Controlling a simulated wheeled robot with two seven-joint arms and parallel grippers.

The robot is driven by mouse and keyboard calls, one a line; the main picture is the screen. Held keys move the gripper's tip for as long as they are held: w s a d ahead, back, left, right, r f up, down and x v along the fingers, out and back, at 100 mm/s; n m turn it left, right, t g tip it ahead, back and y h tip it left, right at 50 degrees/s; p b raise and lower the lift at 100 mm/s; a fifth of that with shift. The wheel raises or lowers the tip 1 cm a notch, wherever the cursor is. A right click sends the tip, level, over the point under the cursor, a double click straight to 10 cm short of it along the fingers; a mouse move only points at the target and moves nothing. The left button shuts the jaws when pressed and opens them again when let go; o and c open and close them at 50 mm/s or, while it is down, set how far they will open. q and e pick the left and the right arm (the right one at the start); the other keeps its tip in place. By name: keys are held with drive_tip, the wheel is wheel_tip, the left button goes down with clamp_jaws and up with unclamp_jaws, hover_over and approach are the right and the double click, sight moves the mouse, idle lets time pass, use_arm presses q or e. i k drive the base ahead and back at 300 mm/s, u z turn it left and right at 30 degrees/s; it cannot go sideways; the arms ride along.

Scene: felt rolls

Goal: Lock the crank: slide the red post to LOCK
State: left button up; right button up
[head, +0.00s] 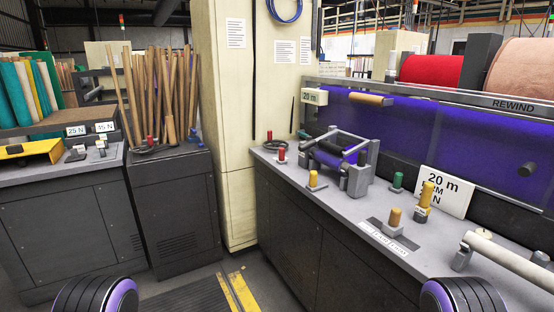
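A red post (282,153) stands upright on a small base at the left end of the grey bench on the right. A smaller red-topped piece (269,136) is just behind it. I cannot tell which is the crank's locking post, and I can read no LOCK mark. A tan post (395,216) stands at a dark slot by a white label strip (388,239) whose words are too small to read. A wooden handle (371,98) sticks out in front of the purple felt and may be the crank's. Neither gripper is in view.
A roller frame (357,181) with purple felt stands on the bench (345,232). Yellow-striped floor lies between the bench and the left cabinets.

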sight(282, 160)
drive_tip(key=u, duration=1.15)
drive_tip(key=i, duration=2.35)
drive_tip(key=z, duration=2.25)
